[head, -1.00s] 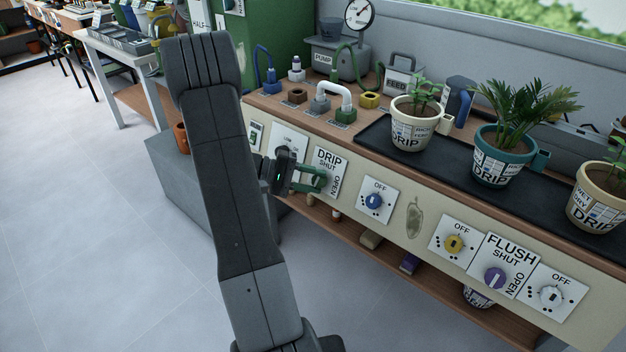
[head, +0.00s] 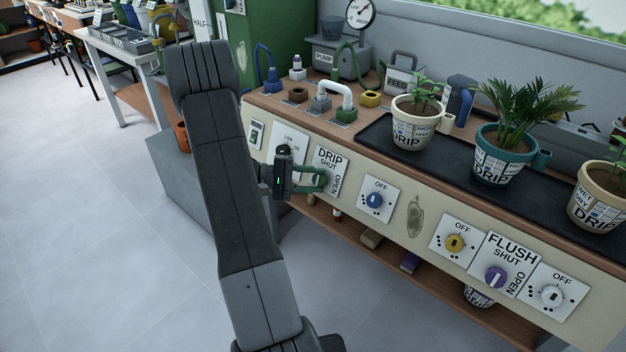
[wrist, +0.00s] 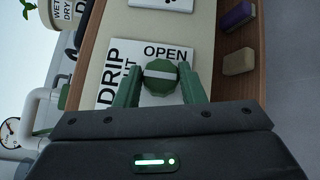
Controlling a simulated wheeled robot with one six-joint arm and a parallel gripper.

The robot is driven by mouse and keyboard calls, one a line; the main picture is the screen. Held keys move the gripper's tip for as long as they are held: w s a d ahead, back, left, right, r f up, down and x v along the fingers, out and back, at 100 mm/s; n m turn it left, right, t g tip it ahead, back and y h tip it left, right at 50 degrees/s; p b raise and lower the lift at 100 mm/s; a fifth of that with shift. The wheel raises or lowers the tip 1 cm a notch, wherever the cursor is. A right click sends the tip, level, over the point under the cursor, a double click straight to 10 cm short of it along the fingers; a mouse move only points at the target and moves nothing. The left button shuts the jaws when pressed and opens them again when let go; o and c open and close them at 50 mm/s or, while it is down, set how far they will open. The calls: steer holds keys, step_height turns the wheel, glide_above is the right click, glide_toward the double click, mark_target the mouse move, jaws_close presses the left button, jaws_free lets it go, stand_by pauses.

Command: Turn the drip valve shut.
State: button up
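The drip valve is a green knob with a white stripe (wrist: 161,75) on a white plate (head: 329,160) marked DRIP, SHUT and OPEN on the bench's front panel. In the wrist view the stripe runs level, in line with the SHUT side, and OPEN is printed above the knob. My gripper (wrist: 161,82) has one green finger on each side of the knob and seems closed against it. In the head view my gripper (head: 314,180) reaches the plate from the left, and its fingers largely hide the knob.
A blue knob (head: 375,201), a yellow knob (head: 455,243) and a purple FLUSH knob (head: 496,277) lie to the right on the same panel. Potted plants stand on a black tray (head: 376,137) above. A shelf (head: 352,232) runs below. The floor at left is clear.

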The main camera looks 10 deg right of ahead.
steer(key=o, duration=0.4)
steer(key=w+a+r+p, duration=0.1)
steer(key=w+a+p, duration=0.1)
steer(key=a, duration=1.1)
steer(key=shift+a+r, duration=0.3)
steer(key=d, duration=0.4)
steer(key=s+d+f+b, duration=0.1)
steer(key=d, duration=0.4)
steer(key=s+d+b, duration=0.1)
steer(key=d, duration=0.3)
steer(key=shift+d+f, duration=0.3)
steer(key=shift+d, duration=0.05)
steer(key=shift+a, duration=0.1)
